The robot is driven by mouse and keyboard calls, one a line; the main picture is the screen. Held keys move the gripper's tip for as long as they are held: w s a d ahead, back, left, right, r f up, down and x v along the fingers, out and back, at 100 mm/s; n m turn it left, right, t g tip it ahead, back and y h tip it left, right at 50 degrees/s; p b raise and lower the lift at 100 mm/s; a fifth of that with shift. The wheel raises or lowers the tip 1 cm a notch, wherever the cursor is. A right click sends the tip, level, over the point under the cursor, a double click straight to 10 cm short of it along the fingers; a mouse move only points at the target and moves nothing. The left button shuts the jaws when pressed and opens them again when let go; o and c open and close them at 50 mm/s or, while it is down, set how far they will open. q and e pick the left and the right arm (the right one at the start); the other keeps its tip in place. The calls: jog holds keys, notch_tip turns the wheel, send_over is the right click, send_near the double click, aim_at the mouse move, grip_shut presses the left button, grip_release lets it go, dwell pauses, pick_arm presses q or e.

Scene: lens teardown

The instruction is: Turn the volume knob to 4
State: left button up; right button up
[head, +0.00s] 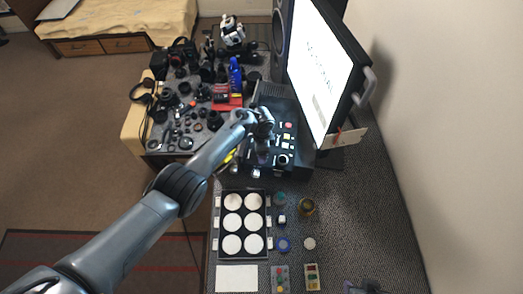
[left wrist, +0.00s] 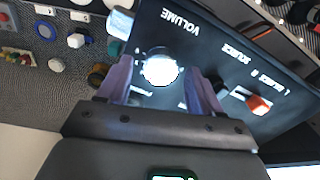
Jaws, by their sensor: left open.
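The volume knob (left wrist: 160,68) is a round knob with a bright white top on a dark control panel (left wrist: 215,65), beside the printed word VOLUME. In the head view it appears as a dark round knob (head: 283,160) at the panel's near end. My left gripper (left wrist: 160,85) is open, with one finger to each side of the knob in the wrist view. I cannot tell whether the fingers touch it. In the head view my left gripper (head: 263,145) is over the panel. The knob's pointer and scale are not readable.
An orange switch (left wrist: 258,105) is beside the right finger. A monitor (head: 325,75) stands behind the panel. A tray of white discs (head: 242,203), an amber jar (head: 306,207) and small button boxes (head: 280,279) lie nearer. Camera parts crowd the far table.

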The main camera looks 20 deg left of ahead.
pick_arm(q)
notch_tip(320, 180, up, 11)
jog(key=p, duration=0.3)
dwell(0.4)
jog(key=shift+f, duration=0.1)
